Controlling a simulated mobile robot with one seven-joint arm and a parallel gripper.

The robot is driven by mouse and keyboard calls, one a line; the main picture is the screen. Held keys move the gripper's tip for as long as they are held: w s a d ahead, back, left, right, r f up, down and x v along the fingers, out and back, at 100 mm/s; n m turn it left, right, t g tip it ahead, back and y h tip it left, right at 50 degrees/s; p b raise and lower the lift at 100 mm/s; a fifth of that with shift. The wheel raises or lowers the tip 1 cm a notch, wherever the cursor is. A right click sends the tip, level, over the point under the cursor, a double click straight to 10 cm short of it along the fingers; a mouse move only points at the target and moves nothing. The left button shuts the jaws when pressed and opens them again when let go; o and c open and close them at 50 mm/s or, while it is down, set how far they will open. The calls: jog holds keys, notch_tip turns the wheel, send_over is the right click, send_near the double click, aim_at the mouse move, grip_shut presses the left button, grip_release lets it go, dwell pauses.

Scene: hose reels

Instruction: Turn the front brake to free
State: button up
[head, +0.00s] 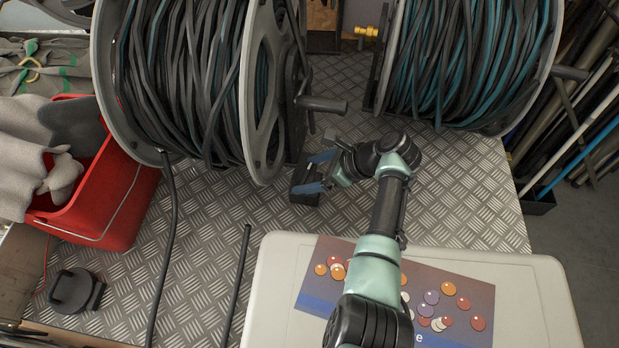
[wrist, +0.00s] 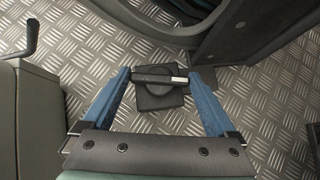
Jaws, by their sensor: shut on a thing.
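The brake is a dark square block (head: 304,197) on the metal floor, at the foot of the left hose reel (head: 255,95). In the wrist view it has a round hub (wrist: 160,97) and a short dark lever with a pale end (wrist: 178,80) lying across it. My gripper (head: 313,174) reaches down over the block. In the wrist view its blue fingers (wrist: 158,77) stand at the two ends of the lever and are shut on it. In the head view the fingers partly hide the lever. I see no marking that tells its setting.
A crank handle (head: 322,104) sticks out from the left reel above my gripper. A second reel (head: 470,60) stands at the right. A red crate (head: 125,205) is at the left, and a pale case (head: 540,300) is in front. Patterned floor (head: 450,190) lies clear at right.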

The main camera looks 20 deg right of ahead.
jog(key=n+b, duration=0.1)
jog(key=n+g+y+b, duration=0.1)
jog(key=shift+d+f+b, duration=0.1)
jog(key=shift+f+b, duration=0.15)
jog(key=shift+b, duration=0.15)
jog(key=shift+r+n+g+b, duration=0.1)
jog(key=shift+n+g+b, duration=0.4)
jog(key=shift+b, duration=0.25)
jog(key=o, duration=1)
jog(key=shift+r, duration=0.1)
jog(key=p+v, duration=0.1)
jog(key=v, duration=1.2)
jog(key=shift+w, duration=0.2)
